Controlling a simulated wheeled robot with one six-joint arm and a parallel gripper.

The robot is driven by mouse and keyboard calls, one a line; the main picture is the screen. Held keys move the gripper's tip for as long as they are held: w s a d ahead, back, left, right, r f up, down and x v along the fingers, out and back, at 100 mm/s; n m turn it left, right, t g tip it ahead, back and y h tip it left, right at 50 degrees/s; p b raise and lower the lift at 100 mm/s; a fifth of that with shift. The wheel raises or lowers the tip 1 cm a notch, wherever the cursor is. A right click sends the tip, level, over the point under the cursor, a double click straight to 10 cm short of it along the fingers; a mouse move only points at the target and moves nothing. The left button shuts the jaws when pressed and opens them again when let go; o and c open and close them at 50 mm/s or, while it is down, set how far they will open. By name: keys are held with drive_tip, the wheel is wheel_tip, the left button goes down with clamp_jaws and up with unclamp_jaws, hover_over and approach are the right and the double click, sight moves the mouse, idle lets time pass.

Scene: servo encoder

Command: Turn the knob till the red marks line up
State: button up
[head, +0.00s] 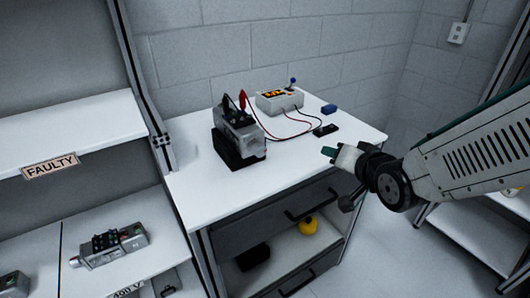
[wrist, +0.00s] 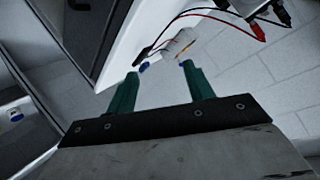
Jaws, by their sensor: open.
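A grey metal servo unit (head: 238,135) stands on a black block (head: 236,155) on the white table, with red and black clips on top. Its knob and red marks cannot be made out. A white control box (head: 279,100) with an orange display and a blue-topped lever stands behind it, joined by red and black wires. My gripper (head: 330,153) is right of the servo, near the table's right front edge, apart from it. In the wrist view my gripper (wrist: 160,72) is open, its two green fingers apart with nothing held. The clips and wires show at that view's top right.
A blue block (head: 329,108) and a small black connector (head: 326,130) lie on the table's right side. Left are shelves with a "FAULTY" label (head: 50,166) and another servo unit (head: 112,243). The table's front right is clear. A drawer handle (head: 311,205) sticks out below.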

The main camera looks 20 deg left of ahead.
drive_tip(key=s+a+f+y, duration=0.2)
drive_tip(key=a+y, duration=0.2)
drive_tip(key=a, duration=0.4)
drive_tip(key=t+y, duration=0.1)
drive_tip(key=y, duration=0.2)
approach(262, 153)
drive_tip(key=x, duration=1)
drive_tip(key=shift+w+a, duration=0.1)
drive_tip(key=c, duration=1)
